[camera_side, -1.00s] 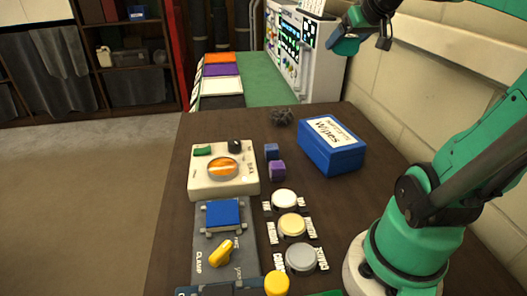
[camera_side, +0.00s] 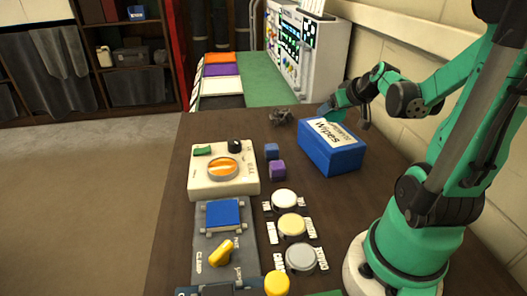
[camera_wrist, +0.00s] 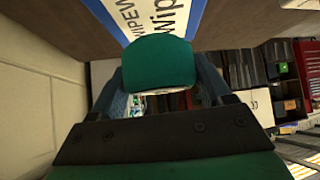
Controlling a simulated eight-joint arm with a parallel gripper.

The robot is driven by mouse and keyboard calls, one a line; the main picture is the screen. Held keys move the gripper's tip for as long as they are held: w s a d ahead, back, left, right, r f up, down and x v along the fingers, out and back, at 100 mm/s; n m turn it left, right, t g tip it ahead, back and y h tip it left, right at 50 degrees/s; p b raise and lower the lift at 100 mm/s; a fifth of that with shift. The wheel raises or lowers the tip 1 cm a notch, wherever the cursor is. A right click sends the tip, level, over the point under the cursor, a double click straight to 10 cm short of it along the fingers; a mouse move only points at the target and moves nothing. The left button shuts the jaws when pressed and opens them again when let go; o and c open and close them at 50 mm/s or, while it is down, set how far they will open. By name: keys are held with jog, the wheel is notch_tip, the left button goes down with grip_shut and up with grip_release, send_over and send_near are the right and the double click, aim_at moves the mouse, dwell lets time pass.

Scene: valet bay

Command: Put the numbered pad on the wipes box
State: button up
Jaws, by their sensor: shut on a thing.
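The wipes box (camera_side: 338,157) is blue with a white lettered label on top and stands on the dark table, right of the middle in the side view. Its label and a blue edge also show at the top of the wrist view (camera_wrist: 196,15). My gripper (camera_side: 340,104) is low at the box's far edge in the side view. In the wrist view my gripper (camera_wrist: 165,85) is shut on a rounded teal block, which I take for the numbered pad (camera_wrist: 160,62). No number shows on its visible face. I cannot tell whether the pad touches the box.
A cream unit with a dial (camera_side: 222,185), a blue cube (camera_side: 271,151) and a purple cube (camera_side: 277,170) lie left of the box. Several round buttons (camera_side: 291,225) are nearer. A dark spiky thing (camera_side: 281,117) is behind. A wall is on the right.

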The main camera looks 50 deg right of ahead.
aim_at(333, 121)
jog(key=shift+f, duration=1.65)
jog(key=shift+f, duration=0.15)
jog(key=o, duration=1.2)
